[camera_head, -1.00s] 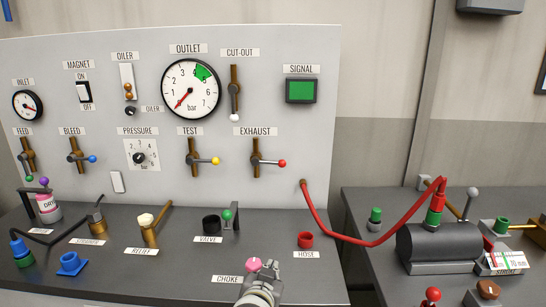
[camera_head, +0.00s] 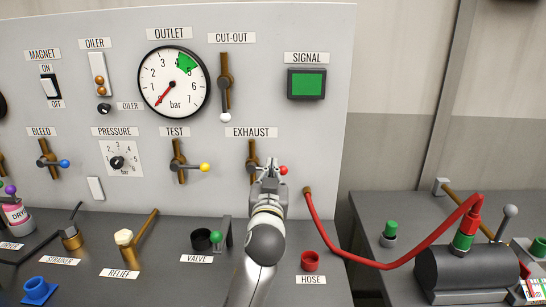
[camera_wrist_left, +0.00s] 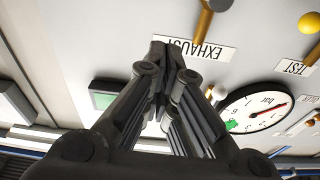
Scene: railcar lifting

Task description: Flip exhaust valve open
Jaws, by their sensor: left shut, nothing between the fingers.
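The exhaust valve (camera_head: 252,153) is a brass body on the upright panel, under its EXHAUST label. Its red knob (camera_head: 284,170) shows just right of my left gripper (camera_head: 271,167), at about the same height. The lever between body and knob is mostly hidden behind the gripper. The gripper is shut and empty, its tip in front of the lever; I cannot tell whether it touches. In the left wrist view the closed fingers (camera_wrist_left: 166,50) cover part of the EXHAUST label (camera_wrist_left: 200,52), and the red knob does not show. My right gripper is out of view.
The test valve with a yellow knob (camera_head: 204,167) is to the left. The cut-out valve (camera_head: 224,90) and green signal light (camera_head: 306,84) are above. A red hose (camera_head: 347,258) droops from the panel at right. A green-knobbed valve (camera_head: 215,238) stands on the bench.

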